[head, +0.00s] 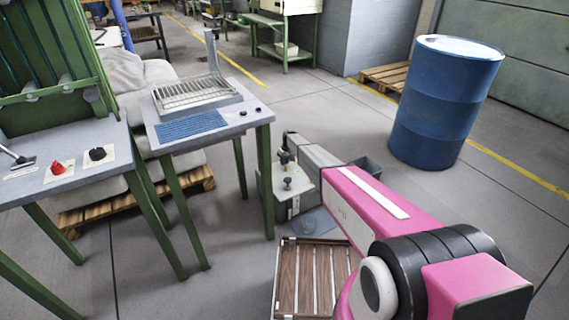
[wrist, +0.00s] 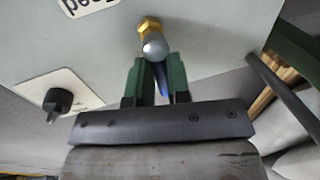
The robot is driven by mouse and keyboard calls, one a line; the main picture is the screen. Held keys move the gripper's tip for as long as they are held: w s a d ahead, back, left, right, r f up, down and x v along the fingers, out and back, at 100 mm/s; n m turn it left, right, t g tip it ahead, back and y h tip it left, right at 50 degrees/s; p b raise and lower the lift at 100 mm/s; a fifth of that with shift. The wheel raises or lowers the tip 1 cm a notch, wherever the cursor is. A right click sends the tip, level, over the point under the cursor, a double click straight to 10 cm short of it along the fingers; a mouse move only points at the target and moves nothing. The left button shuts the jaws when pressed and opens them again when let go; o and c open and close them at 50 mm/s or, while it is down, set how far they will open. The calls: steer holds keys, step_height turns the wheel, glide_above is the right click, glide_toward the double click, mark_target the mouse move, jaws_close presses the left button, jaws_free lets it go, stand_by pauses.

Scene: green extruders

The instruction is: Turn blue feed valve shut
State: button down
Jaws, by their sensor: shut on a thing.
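In the wrist view, the feed valve has a brass nut (wrist: 149,26) with a rounded grey metal end (wrist: 155,46) on a pale panel. Its blue handle (wrist: 161,76) shows as a narrow strip between the two green fingers of my gripper (wrist: 160,70). My gripper is shut on this handle, one finger on each side. Much of the handle is hidden by the fingers. A partly cut-off, upside-down label (wrist: 78,5) is on the panel at the upper left. In the head view I cannot make out the valve or my fingertips.
A black knob (wrist: 58,101) on a white plate sits left of my gripper in the wrist view. In the head view, a small table (head: 255,110) holds a metal rack (head: 195,95).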

mark_target(289, 169)
steer(key=m, duration=0.2)
steer(key=d+m, duration=0.1)
steer(key=m, duration=0.1)
steer(key=shift+m+t, duration=0.3)
steer(key=shift+t, duration=0.1)
steer(key=m, duration=0.2)
steer(key=d+m, duration=0.1)
steer(key=m, duration=0.1)
steer(key=shift+s+m+t, duration=0.1)
steer(key=shift+m+t, duration=0.2)
steer(key=shift+t, duration=0.1)
steer(key=m, duration=0.4)
steer(key=shift+s+d+t, duration=0.2)
steer(key=shift+d+t, duration=0.1)
steer(key=shift+t, duration=0.1)
steer(key=shift+s+d+m+t+h, duration=0.1)
steer(key=shift+s+m+t+h, duration=0.05)
steer(key=shift+m, duration=0.95)
steer(key=shift+s+d+m+t+h, duration=0.1)
steer(key=shift+s+m+t+h, duration=0.05)
steer(key=shift+m, duration=0.95)
steer(key=c, duration=1.1)
jaws_free()
steer(key=shift+r, duration=0.1)
